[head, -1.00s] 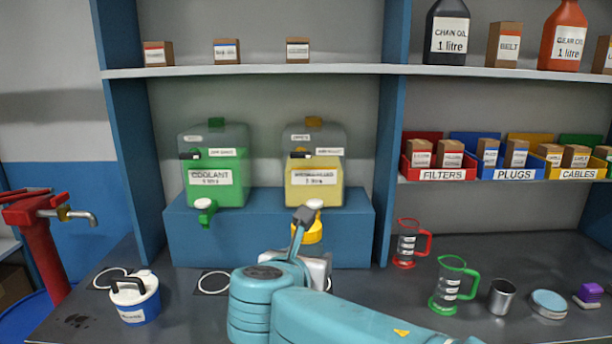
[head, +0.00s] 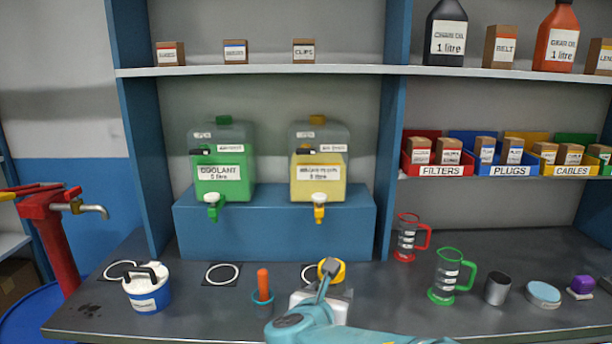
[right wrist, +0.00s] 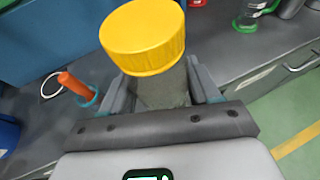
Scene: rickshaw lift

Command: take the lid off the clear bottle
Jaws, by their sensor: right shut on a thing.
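A yellow lid (right wrist: 145,38) sits on the clear bottle (right wrist: 160,92) in the right wrist view. The bottle body looks greyish and see-through, between the two jaws of my right gripper (right wrist: 162,80), which is shut on it below the lid. In the head view the yellow lid (head: 338,271) shows at the front middle, partly behind my right gripper (head: 326,280); the bottle body is mostly hidden there. I cannot tell whether the bottle touches the bench. My left gripper is not in view.
An orange stick in a teal ring (head: 263,286) stands just left of my right gripper. A white and blue pot (head: 150,290) is further left. A red jug (head: 407,240), green jug (head: 445,277) and metal cup (head: 497,290) stand right. Two dispensers stand on a blue step (head: 275,232).

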